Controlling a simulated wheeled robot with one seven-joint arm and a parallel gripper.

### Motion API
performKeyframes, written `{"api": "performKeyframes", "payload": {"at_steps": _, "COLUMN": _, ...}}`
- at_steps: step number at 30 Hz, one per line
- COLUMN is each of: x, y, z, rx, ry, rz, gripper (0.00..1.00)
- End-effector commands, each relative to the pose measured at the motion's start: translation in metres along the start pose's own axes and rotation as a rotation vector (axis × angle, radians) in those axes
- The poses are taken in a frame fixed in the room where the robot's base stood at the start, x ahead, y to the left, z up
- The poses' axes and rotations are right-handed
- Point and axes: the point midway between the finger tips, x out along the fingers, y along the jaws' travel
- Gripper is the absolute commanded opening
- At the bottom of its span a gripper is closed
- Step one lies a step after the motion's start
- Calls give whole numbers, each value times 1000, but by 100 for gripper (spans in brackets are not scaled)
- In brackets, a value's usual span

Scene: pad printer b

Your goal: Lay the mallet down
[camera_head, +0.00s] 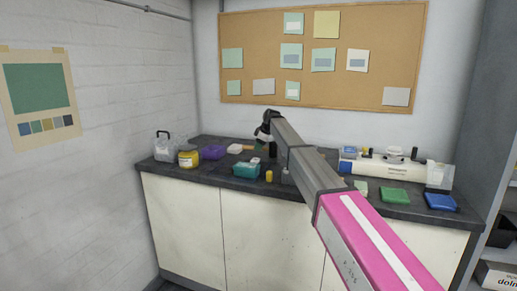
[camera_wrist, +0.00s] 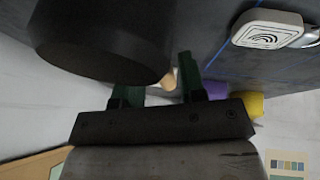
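The mallet has a thick black cylindrical head, which fills the upper left of the wrist view (camera_wrist: 105,40), and a light wooden handle, of which a tan bit shows between the fingers. In the head view, the dark mallet (camera_head: 270,149) is small and partly hidden by my arm over the back of the counter. My gripper (camera_head: 262,137) is there too, pointing down. Its two green-padded fingers in the wrist view (camera_wrist: 160,88) stand on either side of the handle and look closed on it. Whether the mallet touches the counter (camera_head: 215,172) is hidden.
A purple container (camera_head: 213,152), a yellow jar (camera_head: 188,157) and a clear jug (camera_head: 164,149) stand at left. A teal box (camera_head: 246,170) and a small yellow item (camera_head: 269,176) are in front. A white device (camera_wrist: 268,28) lies near a blue line on the dark counter.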

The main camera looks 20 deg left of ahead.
Motion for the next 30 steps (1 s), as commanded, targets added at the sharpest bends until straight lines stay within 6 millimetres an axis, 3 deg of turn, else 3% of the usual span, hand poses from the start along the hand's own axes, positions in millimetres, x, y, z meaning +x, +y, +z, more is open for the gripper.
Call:
{"api": "performKeyframes", "payload": {"at_steps": 11, "x": -6, "y": 0, "z": 0, "rx": 0, "ry": 0, "rz": 0, "gripper": 38}}
{"api": "performKeyframes", "payload": {"at_steps": 12, "x": -5, "y": 0, "z": 0, "rx": 0, "ry": 0, "rz": 0, "gripper": 51}}
{"api": "performKeyframes", "payload": {"at_steps": 14, "x": -5, "y": 0, "z": 0, "rx": 0, "ry": 0, "rz": 0, "gripper": 68}}
{"api": "performKeyframes", "payload": {"at_steps": 30, "x": -12, "y": 0, "z": 0, "rx": 0, "ry": 0, "rz": -1, "gripper": 68}}
